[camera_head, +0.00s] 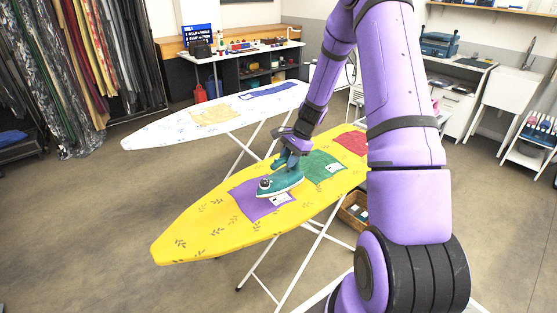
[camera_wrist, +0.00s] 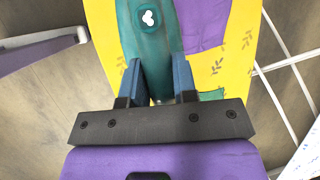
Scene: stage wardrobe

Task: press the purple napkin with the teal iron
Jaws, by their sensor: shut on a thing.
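The purple napkin (camera_head: 247,203) lies flat on the yellow ironing board (camera_head: 190,238), and it also shows in the wrist view (camera_wrist: 205,22). The teal iron (camera_head: 287,184) is over the napkin's far edge, its nose toward the board's tapered end. I cannot tell whether its sole touches the cloth. My gripper (camera_head: 288,155) is shut on the iron from above. In the wrist view my fingers (camera_wrist: 159,82) stand either side of the iron's teal body (camera_wrist: 150,45); the grip itself is partly hidden.
A green napkin (camera_head: 325,167) and a red napkin (camera_head: 350,142) lie farther along the same board. A white ironing board (camera_head: 160,132) behind holds a tan napkin (camera_head: 215,115) and a blue napkin (camera_head: 268,91). A basket (camera_head: 352,214) is under the yellow board. Its tapered end is clear.

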